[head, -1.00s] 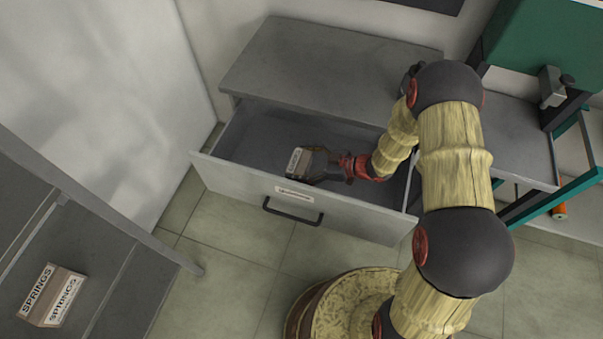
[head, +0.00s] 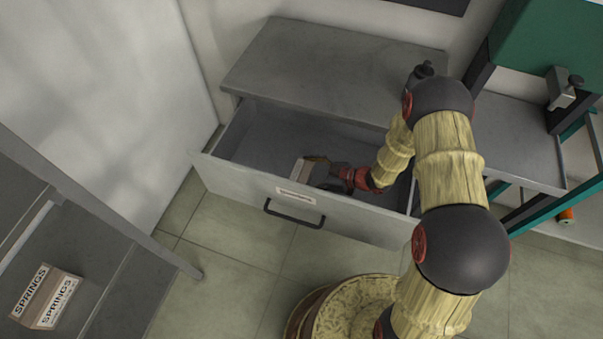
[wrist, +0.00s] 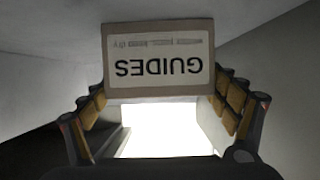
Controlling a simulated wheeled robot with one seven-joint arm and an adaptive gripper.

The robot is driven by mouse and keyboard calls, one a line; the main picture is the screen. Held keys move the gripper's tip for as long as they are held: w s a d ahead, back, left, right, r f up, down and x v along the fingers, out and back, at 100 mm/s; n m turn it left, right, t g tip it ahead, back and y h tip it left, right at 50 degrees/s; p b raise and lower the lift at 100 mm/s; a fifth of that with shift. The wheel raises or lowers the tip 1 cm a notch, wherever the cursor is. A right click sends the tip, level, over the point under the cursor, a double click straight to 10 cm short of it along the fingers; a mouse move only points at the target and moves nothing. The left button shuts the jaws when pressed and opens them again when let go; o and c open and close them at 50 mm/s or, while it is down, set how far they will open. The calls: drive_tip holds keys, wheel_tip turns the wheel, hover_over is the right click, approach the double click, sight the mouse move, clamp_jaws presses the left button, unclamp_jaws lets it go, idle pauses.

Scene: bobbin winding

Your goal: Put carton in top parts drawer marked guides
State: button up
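The carton (head: 300,170), small with a pale label, is inside the open drawer, near its front panel. In the wrist view the carton (wrist: 158,60) shows the word GUIDES upside down. My gripper (head: 314,172) reaches down into the drawer. In the wrist view its fingers (wrist: 160,105) flank the carton's sides and appear closed on it. The grey top drawer (head: 235,176) is pulled out; its front label (head: 295,196) is too small to read. Whether the carton touches the drawer floor cannot be told.
A dark drawer handle (head: 294,213) sticks out below the label. A carton marked SPRINGS (head: 47,297) sits on a grey shelf at lower left. A green machine (head: 550,45) stands at the right. The drawer's left part is empty.

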drive_tip(key=shift+o, duration=1.2)
drive_tip(key=shift+r, duration=0.25)
drive_tip(key=p+v, duration=0.3)
drive_tip(key=v, duration=0.9)
drive_tip(key=shift+p, duration=0.35)
